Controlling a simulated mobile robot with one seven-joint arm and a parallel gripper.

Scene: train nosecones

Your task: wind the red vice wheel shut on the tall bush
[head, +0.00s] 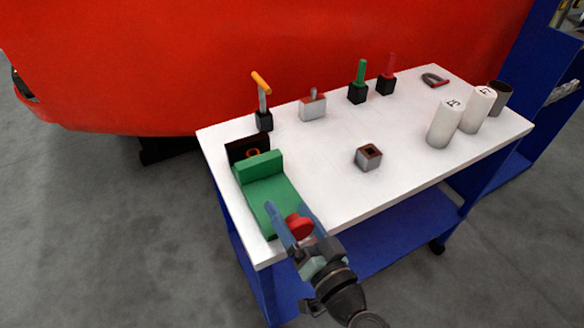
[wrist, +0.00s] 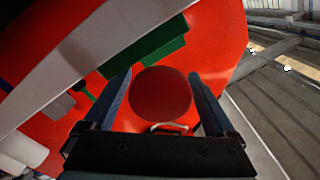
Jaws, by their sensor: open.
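The green vice (head: 270,195) lies along the left end of the white table. Its upright green jaw (head: 259,166) stands close to a dark plate (head: 236,146) at the back. A small orange ring (head: 253,153) shows between them, mostly hidden; I cannot tell whether it is the tall bush. The red wheel (head: 299,227) is at the vice's near end. My gripper (head: 286,208) is open, with its blue fingers on either side of the wheel. In the wrist view the red wheel (wrist: 162,95) sits between the two fingers, with visible gaps on both sides.
A grey block with a square hole (head: 369,157) sits mid-table. White cylinders (head: 444,122) and a dark cup (head: 499,98) stand at right. An orange-handled tool (head: 262,95), green tool (head: 359,82) and red tool (head: 387,75) stand along the back. The front middle is clear.

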